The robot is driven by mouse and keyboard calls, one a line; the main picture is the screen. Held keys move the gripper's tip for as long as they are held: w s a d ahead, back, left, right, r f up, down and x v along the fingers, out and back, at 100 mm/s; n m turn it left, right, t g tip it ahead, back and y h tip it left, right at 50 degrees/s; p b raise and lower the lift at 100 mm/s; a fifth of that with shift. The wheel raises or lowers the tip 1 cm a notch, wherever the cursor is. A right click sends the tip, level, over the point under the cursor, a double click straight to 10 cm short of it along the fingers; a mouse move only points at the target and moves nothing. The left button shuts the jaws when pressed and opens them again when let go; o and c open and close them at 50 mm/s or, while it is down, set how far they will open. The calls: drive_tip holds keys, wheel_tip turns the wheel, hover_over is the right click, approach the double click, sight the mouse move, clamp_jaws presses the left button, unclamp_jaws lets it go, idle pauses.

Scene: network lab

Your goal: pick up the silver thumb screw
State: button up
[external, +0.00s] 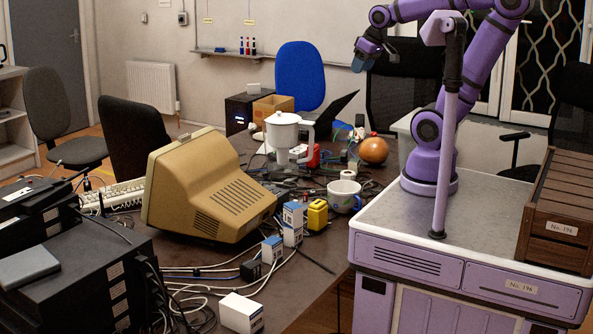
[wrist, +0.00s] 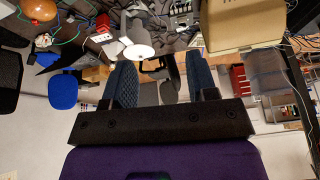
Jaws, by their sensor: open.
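I cannot make out a silver thumb screw in either view; small items on the cluttered table (external: 317,267) are too small to tell apart. My gripper (external: 366,57) is held high above the far right end of the table, well clear of everything on it. In the wrist view my gripper (wrist: 161,72) shows two dark blue textured fingers spread apart, with nothing held between them. The wrist picture looks upside down, with the table along its top edge.
A beige monitor (external: 205,190) fills the table's middle. Black equipment (external: 85,290) stacks up front left. A wooden crate (external: 562,205) sits at right.

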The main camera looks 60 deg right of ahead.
drive_tip(key=w+d+f+m+g, duration=0.1)
drive_tip(key=w+f, duration=0.2)
drive_tip(key=w, duration=0.2)
drive_tip(key=w+d+f, duration=0.1)
drive_tip(key=w+f, duration=0.2)
drive_tip(key=w, duration=0.3)
drive_tip(key=m+g, duration=0.4)
drive_tip(key=m, duration=0.1)
hover_over(313, 192)
wheel_tip(313, 192, down, 36)
wheel_tip(313, 192, down, 5)
drive_tip(key=shift+d+r, duration=0.1)
drive_tip(key=shift+w+d+f, duration=0.15)
drive_tip(key=shift+f, duration=1.35)
drive_tip(key=shift+w+d+f, duration=0.1)
drive_tip(key=shift+w+f, duration=0.05)
drive_tip(key=shift+f, duration=1.35)
clamp_jaws()
